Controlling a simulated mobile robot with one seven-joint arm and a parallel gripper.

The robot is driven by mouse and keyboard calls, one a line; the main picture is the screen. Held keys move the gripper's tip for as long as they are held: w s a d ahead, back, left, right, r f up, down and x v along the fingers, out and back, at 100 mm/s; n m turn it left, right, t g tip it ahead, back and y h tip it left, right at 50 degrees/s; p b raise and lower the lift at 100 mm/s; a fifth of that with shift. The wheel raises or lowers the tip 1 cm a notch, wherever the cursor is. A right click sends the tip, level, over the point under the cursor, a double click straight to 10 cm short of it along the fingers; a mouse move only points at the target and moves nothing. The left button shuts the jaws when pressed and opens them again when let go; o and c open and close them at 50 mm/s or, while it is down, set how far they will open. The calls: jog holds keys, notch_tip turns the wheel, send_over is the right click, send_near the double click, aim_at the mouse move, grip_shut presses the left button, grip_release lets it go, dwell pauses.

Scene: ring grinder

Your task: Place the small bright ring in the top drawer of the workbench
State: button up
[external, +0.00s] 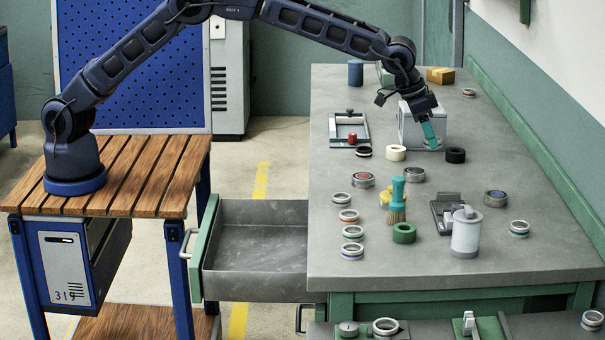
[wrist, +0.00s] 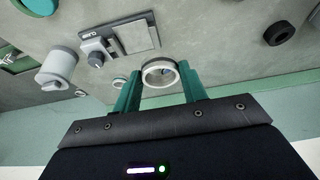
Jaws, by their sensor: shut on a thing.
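My gripper (external: 430,132) is high over the far part of the workbench, in front of a grey box (external: 408,128). In the wrist view its two teal fingers (wrist: 160,85) are shut on a small bright ring (wrist: 146,76), which sits between the fingertips. In the external view the held ring is hard to make out. The workbench (external: 330,215) has its top drawer (external: 255,245) pulled out on the left side. The drawer is open and looks empty, with a green front and a pale handle.
The bench's left strip is clear.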

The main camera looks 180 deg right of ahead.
jog(key=w+d+f+n+g, duration=0.1)
jog(key=w+d+f+n, duration=0.25)
jog(key=d, duration=0.45)
jog(key=n+g+h, duration=0.4)
jog(key=n, duration=0.9)
send_over(255, 245)
jog(key=w, duration=0.1)
notch_tip(255, 245, down, 6)
jog(key=shift+t, duration=0.3)
jog(key=f, duration=1.9)
jog(key=shift+w+d+f, duration=0.1)
jog(key=shift+w+f, duration=0.1)
jog(key=shift+f, duration=0.1)
jog(key=o, duration=1)
